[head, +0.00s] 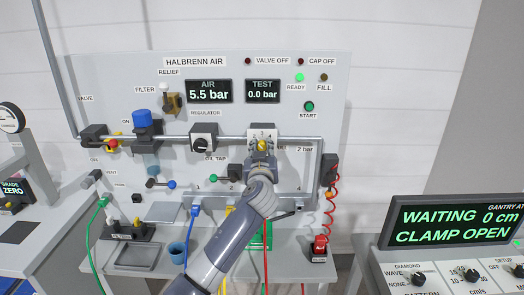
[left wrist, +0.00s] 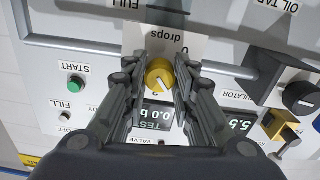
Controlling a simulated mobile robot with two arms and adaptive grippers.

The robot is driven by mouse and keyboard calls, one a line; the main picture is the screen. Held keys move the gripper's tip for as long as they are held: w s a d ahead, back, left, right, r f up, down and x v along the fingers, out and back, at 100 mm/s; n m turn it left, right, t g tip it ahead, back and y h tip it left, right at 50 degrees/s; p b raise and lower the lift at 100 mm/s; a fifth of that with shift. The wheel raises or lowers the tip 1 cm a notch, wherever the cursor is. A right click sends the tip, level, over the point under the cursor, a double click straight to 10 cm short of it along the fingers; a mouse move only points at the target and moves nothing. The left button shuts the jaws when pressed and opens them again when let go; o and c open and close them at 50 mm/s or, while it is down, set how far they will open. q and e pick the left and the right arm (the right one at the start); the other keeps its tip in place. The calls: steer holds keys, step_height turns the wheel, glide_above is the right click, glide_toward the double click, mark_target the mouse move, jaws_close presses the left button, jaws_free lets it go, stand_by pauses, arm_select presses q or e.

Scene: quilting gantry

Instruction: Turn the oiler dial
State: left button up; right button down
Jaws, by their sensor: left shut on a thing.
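The oiler dial is a yellow knob (head: 262,145) on a white plate with numbers, in the middle of the grey air panel. In the left wrist view the yellow knob (left wrist: 159,76) sits between my two dark fingers, beside the upside-down word "drops". My left gripper (head: 261,156) reaches up to it from below and is shut on it; the fingers touch its sides in the left wrist view (left wrist: 159,88). A light pointer mark shows on the knob's face. Part of the scale is hidden by the fingers. My right gripper is not in view.
The black regulator knob (head: 203,144) is left of the dial, and a pipe runs across the panel. A red coiled hose (head: 331,195) hangs at right. The test display (head: 262,91) reads 0.0 bar.

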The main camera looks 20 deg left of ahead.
arm_select(q)
steer(key=m, duration=0.3)
steer(key=shift+f, duration=0.1)
steer(key=m, duration=0.5)
steer(key=m+p, duration=0.2)
steer(key=m, duration=0.3)
steer(key=shift+m+p, duration=0.6)
steer(key=shift+m, duration=1.4)
steer(key=o, duration=1.1)
